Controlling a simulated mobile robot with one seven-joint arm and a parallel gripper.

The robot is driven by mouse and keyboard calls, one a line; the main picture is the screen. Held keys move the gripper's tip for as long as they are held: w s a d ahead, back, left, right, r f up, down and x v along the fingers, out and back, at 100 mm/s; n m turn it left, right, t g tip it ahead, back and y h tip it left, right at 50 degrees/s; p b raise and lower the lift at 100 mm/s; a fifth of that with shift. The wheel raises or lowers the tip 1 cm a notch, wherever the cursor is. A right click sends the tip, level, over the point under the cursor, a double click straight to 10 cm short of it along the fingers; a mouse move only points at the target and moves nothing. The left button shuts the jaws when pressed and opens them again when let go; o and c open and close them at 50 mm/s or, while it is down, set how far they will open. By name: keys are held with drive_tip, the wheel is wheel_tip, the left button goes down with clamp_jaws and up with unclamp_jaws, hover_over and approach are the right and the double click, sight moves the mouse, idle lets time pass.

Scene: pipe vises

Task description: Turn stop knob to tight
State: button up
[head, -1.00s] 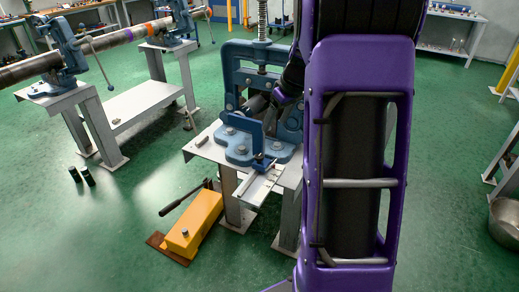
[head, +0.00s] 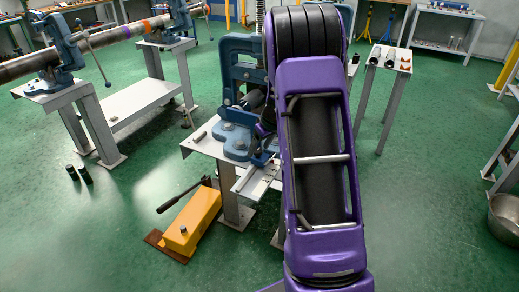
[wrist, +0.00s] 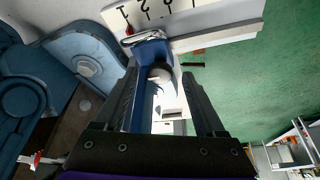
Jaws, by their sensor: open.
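The stop knob (wrist: 160,73) appears as a rounded grey and dark cap on the blue stop block (wrist: 152,50) in the wrist view. The block sits by a white numbered scale (wrist: 170,14), with a small red mark near its left side. My gripper (wrist: 161,80) is open, its two dark fingers on either side of the knob, with gaps visible. I cannot tell whether the fingertips reach down to its height. In the head view my arm hides most of the gripper and the knob; the stop's rail (head: 256,180) shows at the bench front.
The blue press frame (head: 236,62) and vise castings (wrist: 75,75) stand close on the left of the gripper. A yellow pump (head: 192,222) with a lever lies on the floor. A pipe on blue vises (head: 70,48) is at left. Green floor is open on the right.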

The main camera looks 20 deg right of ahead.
drive_tip(key=shift+w+f, duration=0.1)
drive_tip(key=shift+f, duration=0.2)
clamp_jaws()
